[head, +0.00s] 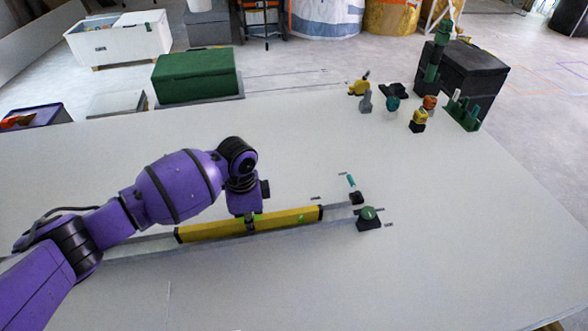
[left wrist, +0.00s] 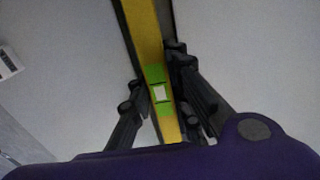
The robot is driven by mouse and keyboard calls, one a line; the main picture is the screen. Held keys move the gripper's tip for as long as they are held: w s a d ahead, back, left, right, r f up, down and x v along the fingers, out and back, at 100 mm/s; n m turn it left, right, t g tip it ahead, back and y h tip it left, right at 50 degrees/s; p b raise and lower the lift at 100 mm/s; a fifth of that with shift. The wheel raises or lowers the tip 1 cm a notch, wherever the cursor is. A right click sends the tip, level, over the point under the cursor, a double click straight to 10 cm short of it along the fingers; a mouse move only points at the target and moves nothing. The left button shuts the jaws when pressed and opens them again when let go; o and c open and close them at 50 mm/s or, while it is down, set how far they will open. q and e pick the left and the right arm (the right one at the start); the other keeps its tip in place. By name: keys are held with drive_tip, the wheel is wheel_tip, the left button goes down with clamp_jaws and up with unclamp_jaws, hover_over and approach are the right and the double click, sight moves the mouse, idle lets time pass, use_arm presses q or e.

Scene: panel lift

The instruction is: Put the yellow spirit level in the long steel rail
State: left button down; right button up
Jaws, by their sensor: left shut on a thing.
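The yellow spirit level (head: 290,218) is long, with dark end caps and a green mark. It lies lengthwise along the long steel rail (head: 340,212), whose grey ends show past both ends of the level. I cannot tell whether the level rests in the rail or hangs just above it. My left gripper (head: 250,224) comes down from above and is shut on the level near its middle. In the left wrist view the level (left wrist: 147,35) runs between the two fingers (left wrist: 160,108), with its green-and-white window between them. My right gripper is not in view.
A green-topped dark block (head: 369,219) and a small black piece (head: 357,198) stand by the rail's right end. Several small coloured items, including a yellow and black one (head: 418,121), stand at the table's back right. The white table (head: 450,220) is otherwise mostly clear.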

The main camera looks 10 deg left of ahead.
use_arm(q)
drive_tip(key=shift+f, duration=0.2)
drive_tip(key=c, duration=1.9)
unclamp_jaws()
drive_tip(key=shift+r, duration=0.3)
wheel_tip(320, 180, up, 13)
drive_tip(key=p, duration=0.4)
drive_tip(key=shift+f, duration=0.2)
